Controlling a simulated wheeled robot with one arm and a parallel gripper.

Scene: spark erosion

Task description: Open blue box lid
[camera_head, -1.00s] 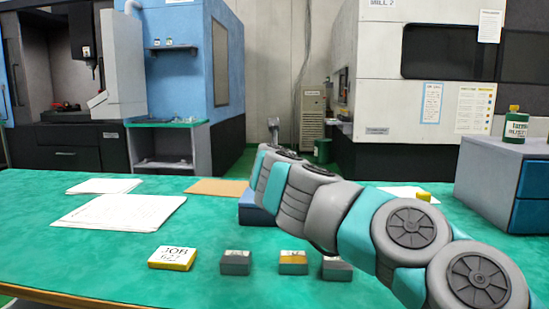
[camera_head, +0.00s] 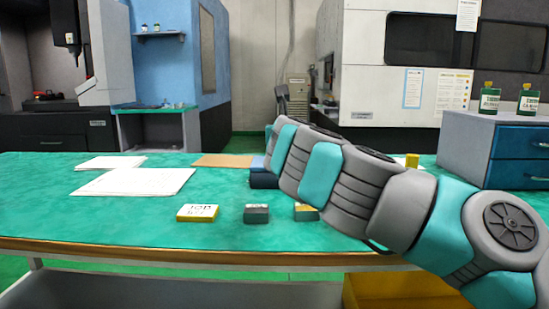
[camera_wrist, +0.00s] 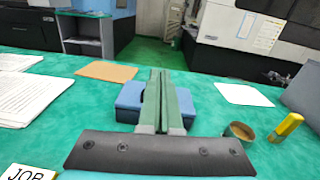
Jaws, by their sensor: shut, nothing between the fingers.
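The blue box (camera_wrist: 188,105) stands on the green table in the wrist view, straight ahead of my gripper and partly hidden behind its fingers. In the head view only a part of the blue box (camera_head: 262,179) shows, left of my arm. Whether its lid is open cannot be told. My gripper (camera_wrist: 162,72) shows in the wrist view with its two long green fingers pressed together and nothing between them. In the head view my arm hides the gripper.
White papers (camera_head: 135,181) and a brown sheet (camera_head: 225,160) lie left of the box. A round tin (camera_wrist: 239,132) and a yellow marker (camera_wrist: 287,127) stand right. A drawer cabinet (camera_head: 470,140) bounds the right.

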